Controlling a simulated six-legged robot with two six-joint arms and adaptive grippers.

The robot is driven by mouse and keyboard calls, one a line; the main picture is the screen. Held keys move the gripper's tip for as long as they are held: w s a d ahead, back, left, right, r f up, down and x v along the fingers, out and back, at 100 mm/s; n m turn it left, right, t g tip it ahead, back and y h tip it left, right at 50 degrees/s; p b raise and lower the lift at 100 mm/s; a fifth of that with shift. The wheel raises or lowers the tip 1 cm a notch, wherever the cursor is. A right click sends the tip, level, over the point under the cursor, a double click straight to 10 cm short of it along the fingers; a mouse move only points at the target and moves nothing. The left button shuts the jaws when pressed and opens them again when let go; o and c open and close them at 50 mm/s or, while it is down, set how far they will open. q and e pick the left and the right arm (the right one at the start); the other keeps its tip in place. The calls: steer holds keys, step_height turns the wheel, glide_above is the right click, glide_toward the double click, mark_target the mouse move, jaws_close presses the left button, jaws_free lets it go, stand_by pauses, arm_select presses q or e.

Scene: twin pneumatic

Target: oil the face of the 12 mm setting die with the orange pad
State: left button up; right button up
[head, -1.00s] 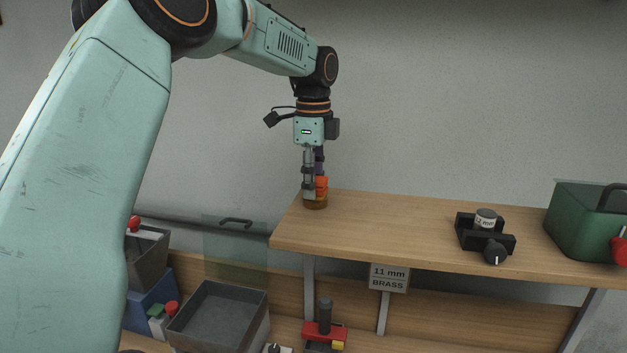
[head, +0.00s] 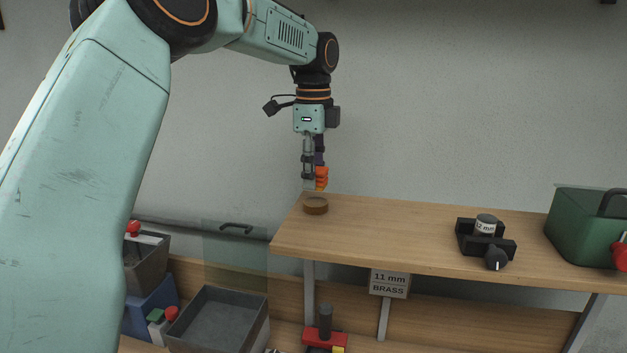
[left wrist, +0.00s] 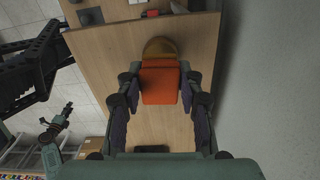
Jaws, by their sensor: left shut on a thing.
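My left gripper (head: 315,184) is shut on the orange pad (head: 321,174), and holds it a little above the upper shelf's left end. The orange pad also shows between the fingers in the left wrist view (left wrist: 159,84). The 12 mm setting die (head: 486,223) is a short grey cylinder with a white "12 mm" label, seated in a black clamp (head: 472,238) with a knob, to the right on the shelf.
The wooden shelf (head: 390,223) is clear between dish and clamp. A green box (head: 588,225) with a dark handle and red knob stands at the right end. Below are an "11 mm BRASS" sign (head: 389,283), a grey tray (head: 222,325) and a red tool (head: 325,335).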

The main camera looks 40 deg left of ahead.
arm_select(q)
steer(key=shift+r, duration=1.9)
steer(key=shift+s, duration=0.1)
